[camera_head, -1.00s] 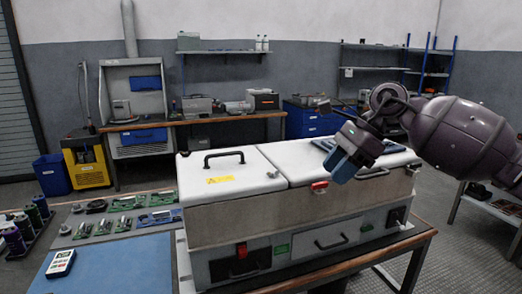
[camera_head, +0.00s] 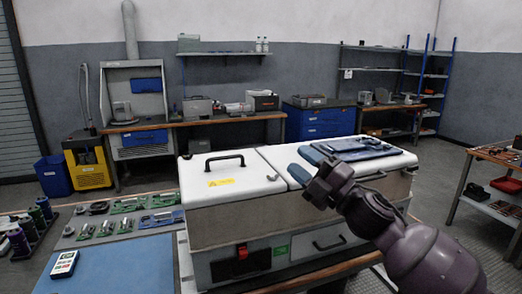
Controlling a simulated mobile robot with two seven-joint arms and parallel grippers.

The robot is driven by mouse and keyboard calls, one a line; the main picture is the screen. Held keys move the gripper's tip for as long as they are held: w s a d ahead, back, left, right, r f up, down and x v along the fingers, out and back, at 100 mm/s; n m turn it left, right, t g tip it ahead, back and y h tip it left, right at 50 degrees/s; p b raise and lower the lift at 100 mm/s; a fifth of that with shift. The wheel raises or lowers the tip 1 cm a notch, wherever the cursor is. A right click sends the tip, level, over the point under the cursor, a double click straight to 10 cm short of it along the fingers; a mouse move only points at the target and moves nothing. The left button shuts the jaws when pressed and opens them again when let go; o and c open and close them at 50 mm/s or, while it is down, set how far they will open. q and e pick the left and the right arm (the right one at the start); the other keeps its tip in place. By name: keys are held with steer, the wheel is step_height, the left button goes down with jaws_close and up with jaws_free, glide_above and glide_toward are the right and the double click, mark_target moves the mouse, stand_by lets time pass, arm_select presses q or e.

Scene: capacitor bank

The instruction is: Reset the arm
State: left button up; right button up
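My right arm comes in from the lower right, and its dark gripper (camera_head: 322,184) is in front of the right part of the capacitor bank's white lid. A flat blue-grey panel (camera_head: 370,149) lies on the lid's right half. My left gripper is not in view.
A side bench (camera_head: 497,155) stands at the right. Open floor lies between it and the case.

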steer(key=s+d+f+m+t+h, duration=0.1)
steer(key=s+d+f+m+h, duration=0.25)
steer(key=f+m, duration=0.4)
steer(key=s+d+f+m+h+p, duration=0.1)
steer(key=s+d+f+m+h, duration=0.35)
steer(key=f, duration=0.45)
steer(key=s+d+f+m+t+h, duration=0.1)
steer(key=s+d+f+m+h, duration=0.15)
steer(key=f+m+h, duration=0.4)
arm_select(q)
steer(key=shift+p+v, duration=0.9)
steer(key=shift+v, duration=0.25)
arm_select(e)
steer(key=s+d+f+m+g+h, duration=0.1)
steer(key=s+d+f+m, duration=0.3)
steer(key=s+f, duration=0.6)
steer(key=s+d+f+m+g+h, duration=0.2)
steer(key=s+f, duration=0.8)
steer(key=s, duration=0.5)
steer(key=shift+s+d+m+g, duration=0.3)
steer(key=shift+d+m+g, duration=0.55)
steer(key=shift+d+g, duration=0.3)
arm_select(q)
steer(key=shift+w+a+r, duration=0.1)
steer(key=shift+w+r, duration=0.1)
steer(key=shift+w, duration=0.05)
arm_select(e)
steer(key=shift+a, duration=0.1)
steer(key=shift+c, duration=0.2)
